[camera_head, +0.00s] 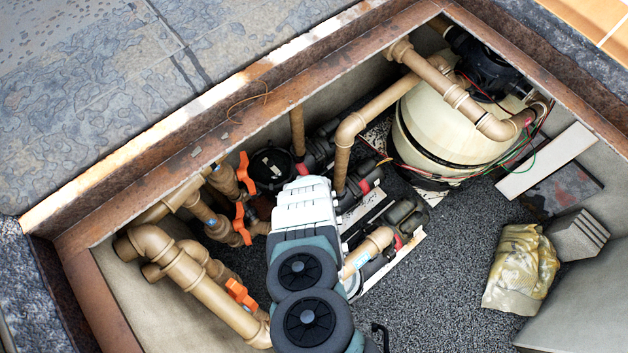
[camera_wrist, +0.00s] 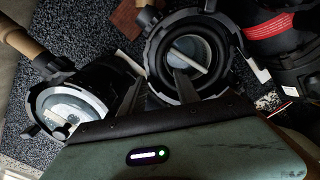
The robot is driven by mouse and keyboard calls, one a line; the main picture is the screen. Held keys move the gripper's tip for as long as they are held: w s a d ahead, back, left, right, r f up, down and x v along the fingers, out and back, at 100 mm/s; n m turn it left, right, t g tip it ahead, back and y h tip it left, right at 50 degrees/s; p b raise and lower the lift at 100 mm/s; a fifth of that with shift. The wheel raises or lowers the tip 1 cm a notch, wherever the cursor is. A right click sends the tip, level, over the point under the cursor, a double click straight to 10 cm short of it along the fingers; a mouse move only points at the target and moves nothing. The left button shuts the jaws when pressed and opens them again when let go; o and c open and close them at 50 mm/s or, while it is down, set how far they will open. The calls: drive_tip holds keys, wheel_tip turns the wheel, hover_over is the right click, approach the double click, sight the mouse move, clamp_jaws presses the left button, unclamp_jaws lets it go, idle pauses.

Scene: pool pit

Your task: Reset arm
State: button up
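My gripper (camera_wrist: 160,78) shows in the wrist view as two dark fingers rising from the green gripper body. The fingers stand apart, with no object seen held between them. The right fingertip overlaps a round black pump housing (camera_wrist: 152,53) in the picture; I cannot tell whether it touches. A second round housing with a pale, clear-looking face (camera_wrist: 75,110) lies left of the left finger. In the head view my arm reaches down into the middle of the pit, and its body hides the gripper's fingers.
Tan pipes (camera_head: 192,279) with orange valve handles (camera_head: 241,293) line the left side. A cream tank (camera_head: 447,128) stands at the back right. A rusty rim (camera_head: 170,190) edges the pit.

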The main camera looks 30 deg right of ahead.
drive_tip(key=shift+r, duration=0.35)
drive_tip(key=shift+r+p, duration=0.8)
drive_tip(key=shift+r, duration=0.1)
drive_tip(key=shift+r, duration=0.1)
idle(0.4)
